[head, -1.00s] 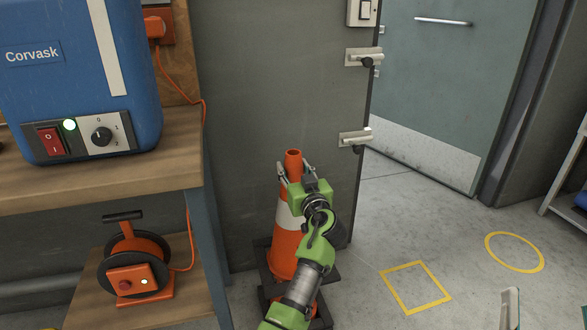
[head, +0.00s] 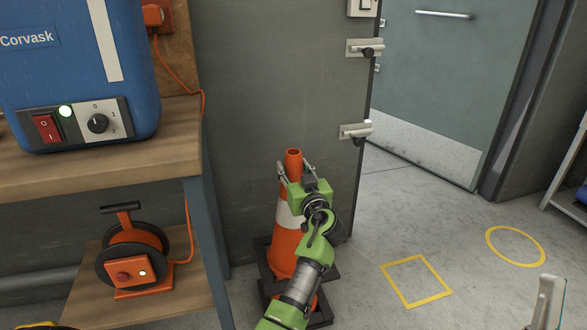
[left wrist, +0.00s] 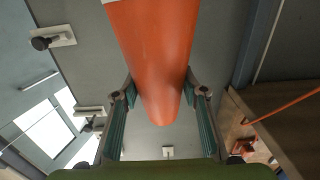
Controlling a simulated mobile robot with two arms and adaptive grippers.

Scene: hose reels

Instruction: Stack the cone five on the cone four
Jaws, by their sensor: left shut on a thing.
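An orange cone with a white band (head: 286,215) and a square black base stands upright in front of the grey wall panel. My left gripper (head: 297,172) is shut on its narrow top, one finger on each side. The left wrist view shows the held cone (left wrist: 155,60) between the two fingers (left wrist: 160,110). Below the held cone's base, a second black base (head: 266,290) and a bit of orange show; my arm hides most of this lower cone. I cannot tell whether the upper cone rests on it. No cone numbers are readable. A pale fingertip of my right gripper (head: 548,300) shows at bottom right.
A wooden workbench (head: 110,165) with a blue Corvask machine (head: 75,70) stands left. An orange cable reel (head: 138,260) sits on its lower shelf. A yellow square (head: 415,281) and yellow ring (head: 515,249) mark open floor at right.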

